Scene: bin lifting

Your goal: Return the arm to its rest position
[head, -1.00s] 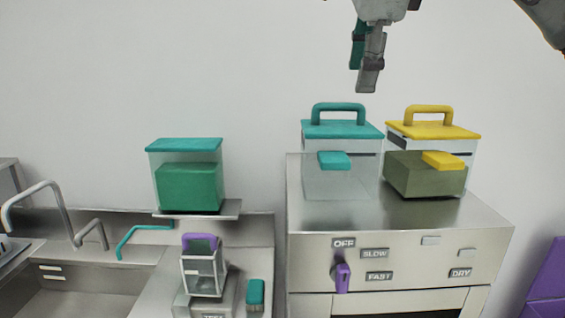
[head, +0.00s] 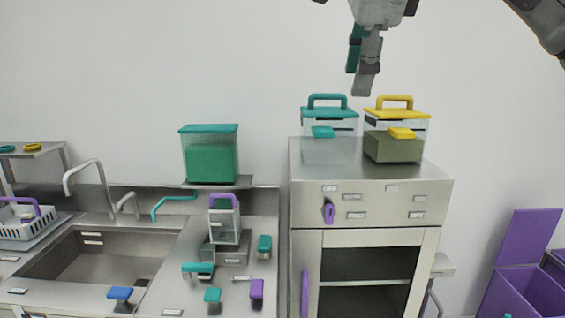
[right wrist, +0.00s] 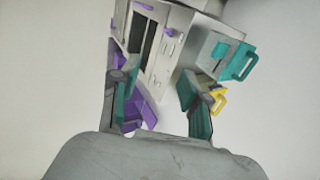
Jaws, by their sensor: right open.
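My right gripper (head: 363,62) hangs in the upper part of the head view, in the air above and clear of the bins on the steel cabinet. In the right wrist view its two fingers (right wrist: 160,105) are spread apart with nothing between them. The teal-lidded bin (head: 330,115) and the yellow-lidded bin (head: 396,125) stand on the cabinet top below it, both with their handles up. They also show beyond the fingers in the wrist view. My left gripper is not in view.
The steel cabinet (head: 373,186) has a purple knob (head: 328,212) and a dark glass door. To the left are a teal-lidded container with green contents (head: 210,160), a sink (head: 110,255) and a dish rack (head: 28,228). An open purple bin (head: 520,290) stands at the right.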

